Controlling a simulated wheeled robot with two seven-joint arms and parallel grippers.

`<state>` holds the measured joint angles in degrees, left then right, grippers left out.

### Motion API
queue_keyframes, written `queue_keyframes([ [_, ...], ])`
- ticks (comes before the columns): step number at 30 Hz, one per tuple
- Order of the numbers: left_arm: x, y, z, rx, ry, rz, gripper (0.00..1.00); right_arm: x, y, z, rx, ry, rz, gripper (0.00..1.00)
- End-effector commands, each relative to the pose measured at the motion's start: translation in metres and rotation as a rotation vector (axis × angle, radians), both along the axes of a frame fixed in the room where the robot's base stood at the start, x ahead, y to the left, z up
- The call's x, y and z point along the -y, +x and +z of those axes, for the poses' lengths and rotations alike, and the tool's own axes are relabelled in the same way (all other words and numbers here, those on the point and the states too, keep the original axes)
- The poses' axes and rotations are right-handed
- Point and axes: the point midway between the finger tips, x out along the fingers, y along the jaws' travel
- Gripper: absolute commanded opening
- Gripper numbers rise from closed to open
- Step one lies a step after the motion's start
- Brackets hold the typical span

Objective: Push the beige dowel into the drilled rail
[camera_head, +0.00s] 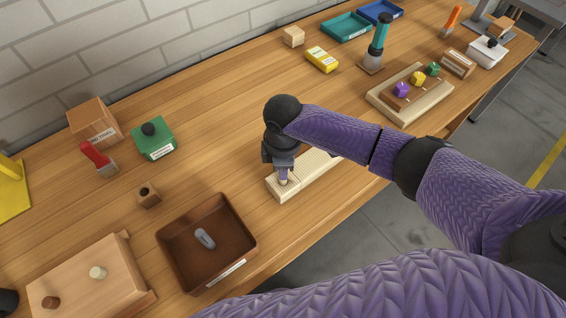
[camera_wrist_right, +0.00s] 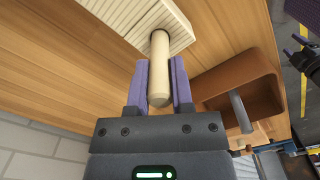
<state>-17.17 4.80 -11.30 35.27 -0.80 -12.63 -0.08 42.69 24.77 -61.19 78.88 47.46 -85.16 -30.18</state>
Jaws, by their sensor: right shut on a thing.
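The drilled rail (camera_head: 313,168) is a pale, long block lying on the bench near its front edge. Its end shows in the right wrist view (camera_wrist_right: 115,12). My right gripper (camera_head: 284,180) is over the rail's near left end. In the right wrist view it (camera_wrist_right: 160,88) is shut on the beige dowel (camera_wrist_right: 159,68), one purple finger on each side. The dowel's far end meets a dark hole in the rail and appears to be in its mouth; the depth is hidden. A small dark part with purple tips (camera_wrist_right: 300,55) at the right edge looks like my left gripper.
A brown bin (camera_head: 248,218) with a grey piece (camera_head: 205,238) inside stands left of the rail. A pegged board (camera_head: 440,92) is at right.

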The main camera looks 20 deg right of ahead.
Motion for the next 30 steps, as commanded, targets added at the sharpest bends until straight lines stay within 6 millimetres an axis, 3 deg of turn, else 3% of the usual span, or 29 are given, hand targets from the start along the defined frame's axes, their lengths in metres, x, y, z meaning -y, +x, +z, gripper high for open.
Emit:
queue_keyframes([
  [14, -0.009, -0.001, -0.010, -0.002, 0.015, -0.006, 0.63, 0.000, 0.000, -0.015, 0.000, 0.000, 0.000, 0.00],
  [29, -0.004, -0.001, -0.015, -0.003, 0.007, -0.003, 0.63, 0.000, 0.000, -0.024, 0.000, 0.000, 0.001, 0.00],
  [30, -0.003, -0.001, -0.015, -0.003, 0.006, -0.004, 0.63, 0.000, 0.000, -0.025, 0.000, 0.000, 0.001, 0.32],
])
